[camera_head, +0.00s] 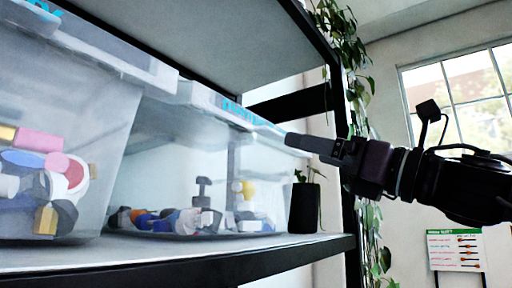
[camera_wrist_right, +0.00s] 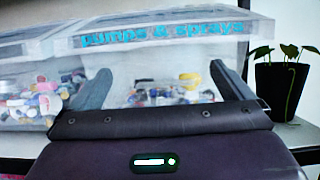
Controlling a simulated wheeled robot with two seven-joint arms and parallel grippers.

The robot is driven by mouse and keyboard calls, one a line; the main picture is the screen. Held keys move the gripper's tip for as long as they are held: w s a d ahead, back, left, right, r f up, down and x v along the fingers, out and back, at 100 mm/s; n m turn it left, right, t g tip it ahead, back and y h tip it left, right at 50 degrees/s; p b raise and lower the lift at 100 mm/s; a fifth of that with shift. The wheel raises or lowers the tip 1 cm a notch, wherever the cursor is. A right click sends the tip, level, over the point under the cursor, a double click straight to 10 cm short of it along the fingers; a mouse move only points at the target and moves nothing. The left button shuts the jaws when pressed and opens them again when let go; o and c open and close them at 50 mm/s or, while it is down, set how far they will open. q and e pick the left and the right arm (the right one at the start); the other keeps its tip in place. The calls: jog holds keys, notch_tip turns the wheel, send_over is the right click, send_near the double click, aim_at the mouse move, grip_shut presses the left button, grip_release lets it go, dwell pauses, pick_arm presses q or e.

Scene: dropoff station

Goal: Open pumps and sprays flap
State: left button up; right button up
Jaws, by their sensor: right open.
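The pumps and sprays bin (camera_head: 160,165) is a clear box on the shelf, holding several small bottles and pump parts. Its translucent flap (camera_head: 205,97) runs along the top front edge. In the right wrist view, the flap (camera_wrist_right: 160,44) carries the blue words "pumps & sprays". My right gripper (camera_head: 290,139) comes from the right, its fingertips near the flap's lettered edge. In the wrist view, the fingers of the right gripper (camera_wrist_right: 163,75) are apart with nothing held, below the lettering. I cannot tell whether they touch the flap. My left gripper is not in view.
Another clear bin (camera_head: 100,90) with mixed items stands at the left. A potted plant (camera_head: 304,205) in a black pot stands right of the pumps bin. The black shelf frame (camera_head: 338,90) and hanging leaves lie close to my right arm. An upper shelf (camera_head: 220,35) is overhead.

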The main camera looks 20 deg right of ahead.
aim_at(282, 135)
jog(key=shift+w+a+r+p, duration=0.25)
jog(key=shift+w+r+p, duration=0.5)
jog(key=shift+r+p, duration=0.15)
jog(key=p+x, duration=0.2)
jog(key=x, duration=0.2)
jog(key=shift+a, duration=0.15)
jog(key=shift+w+a, duration=0.2)
jog(key=shift+w, duration=0.15)
jog(key=shift+s+d, duration=0.1)
jog(key=shift+d, duration=0.05)
jog(key=shift+s+d, duration=0.1)
jog(key=shift+s, duration=0.05)
jog(key=shift+c, duration=2.2)
jog(key=c, duration=0.7)
jog(key=shift+o, duration=0.2)
jog(key=shift+r, duration=0.15)
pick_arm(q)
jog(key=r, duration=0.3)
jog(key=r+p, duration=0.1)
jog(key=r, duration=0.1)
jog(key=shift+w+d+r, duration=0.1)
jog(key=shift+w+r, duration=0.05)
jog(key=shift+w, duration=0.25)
pick_arm(e)
jog(key=shift+r, duration=0.4)
